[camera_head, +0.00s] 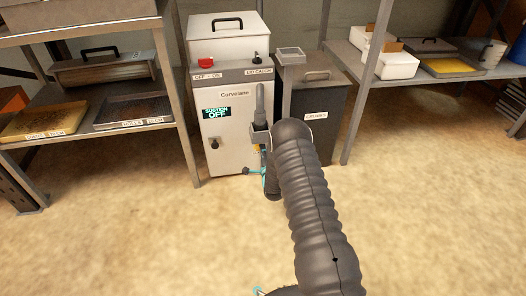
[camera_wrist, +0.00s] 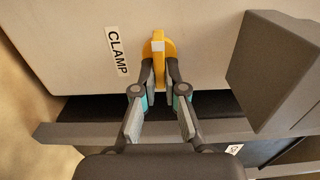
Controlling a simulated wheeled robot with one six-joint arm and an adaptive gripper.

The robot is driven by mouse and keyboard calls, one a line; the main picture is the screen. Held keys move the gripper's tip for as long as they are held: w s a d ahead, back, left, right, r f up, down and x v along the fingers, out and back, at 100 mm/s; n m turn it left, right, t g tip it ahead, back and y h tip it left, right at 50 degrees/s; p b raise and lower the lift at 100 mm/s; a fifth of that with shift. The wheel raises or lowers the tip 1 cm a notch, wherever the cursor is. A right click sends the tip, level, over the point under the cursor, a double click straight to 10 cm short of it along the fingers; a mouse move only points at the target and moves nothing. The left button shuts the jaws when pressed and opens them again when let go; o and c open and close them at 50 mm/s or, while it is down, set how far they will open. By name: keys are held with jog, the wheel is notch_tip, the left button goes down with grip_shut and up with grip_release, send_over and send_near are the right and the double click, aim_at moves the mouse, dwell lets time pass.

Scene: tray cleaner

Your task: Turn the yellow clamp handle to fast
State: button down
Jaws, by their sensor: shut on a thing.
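The yellow clamp handle (camera_wrist: 158,46) is in the wrist view, on a pale panel beside a label reading CLAMP (camera_wrist: 117,50). It has a round yellow base and a bar with a pale mark, pointing roughly up and down in the picture. My gripper (camera_wrist: 160,68) has its two fingertips closed on either side of the handle's lower part. In the head view my dark arm hides most of the handle; only a bit of yellow (camera_head: 257,147) shows beside the machine. I cannot read any fast mark.
The white cabinet (camera_head: 228,130) shows SUCTION OFF, with a red switch (camera_head: 205,63) on top. A dark bin (camera_head: 322,125) stands to its right. Shelves with trays (camera_head: 132,112) flank both sides. A grey block (camera_wrist: 272,68) juts out right of the handle. Open floor lies in front.

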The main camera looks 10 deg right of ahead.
jog(key=c, duration=1.2)
grip_release()
jog(key=shift+d, duration=0.1)
jog(key=shift+c, duration=0.2)
jog(key=shift+s, duration=0.1)
jog(key=s, duration=1.1)
jog(key=shift+s, duration=0.4)
